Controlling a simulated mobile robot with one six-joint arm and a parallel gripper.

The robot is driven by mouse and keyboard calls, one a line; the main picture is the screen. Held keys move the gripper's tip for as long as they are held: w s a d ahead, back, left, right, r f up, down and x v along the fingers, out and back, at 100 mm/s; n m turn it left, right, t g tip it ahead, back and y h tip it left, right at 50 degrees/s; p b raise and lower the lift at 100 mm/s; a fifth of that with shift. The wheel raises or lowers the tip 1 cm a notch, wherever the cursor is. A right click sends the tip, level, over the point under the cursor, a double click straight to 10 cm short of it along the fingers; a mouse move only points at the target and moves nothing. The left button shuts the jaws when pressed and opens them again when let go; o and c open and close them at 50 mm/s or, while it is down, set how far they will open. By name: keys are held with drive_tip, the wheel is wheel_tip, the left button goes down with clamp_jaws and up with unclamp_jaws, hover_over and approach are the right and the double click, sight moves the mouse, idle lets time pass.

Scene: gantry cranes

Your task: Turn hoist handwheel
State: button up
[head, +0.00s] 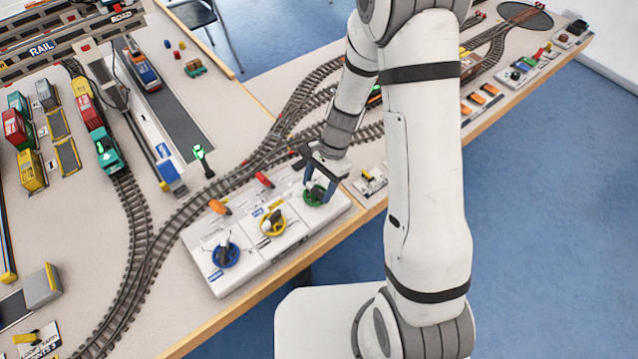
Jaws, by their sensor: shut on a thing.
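A white control panel (237,285) at the table's front edge carries three small handwheels: a blue one (227,257), a yellow one (271,226) and a green one (310,198). Their labels are too small to read, so I cannot tell which is named hoist. My gripper (319,190) reaches down at the right end of the panel and is shut on the green handwheel. The gripper hides part of that wheel.
Curving track (171,222) with a train (90,115) runs behind and left. A small white switch box (370,183) sits right of the panel. Blue floor lies beyond the table edge.

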drive_tip(key=n, duration=0.2)
drive_tip(key=n+g+h, duration=0.1)
drive_tip(key=n, duration=0.1)
drive_tip(key=shift+w+a+n+h, duration=0.15)
drive_tip(key=shift+a+n+h, duration=0.05)
drive_tip(key=shift+n+h, duration=0.1)
drive_tip(key=n+h+b, duration=0.1)
drive_tip(key=n, duration=0.3)
drive_tip(key=shift+a, duration=0.15)
drive_tip(key=shift+g+h, duration=0.3)
drive_tip(key=o, duration=1)
drive_tip(key=shift+b+v, duration=0.45)
drive_tip(key=shift+v, duration=3.5)
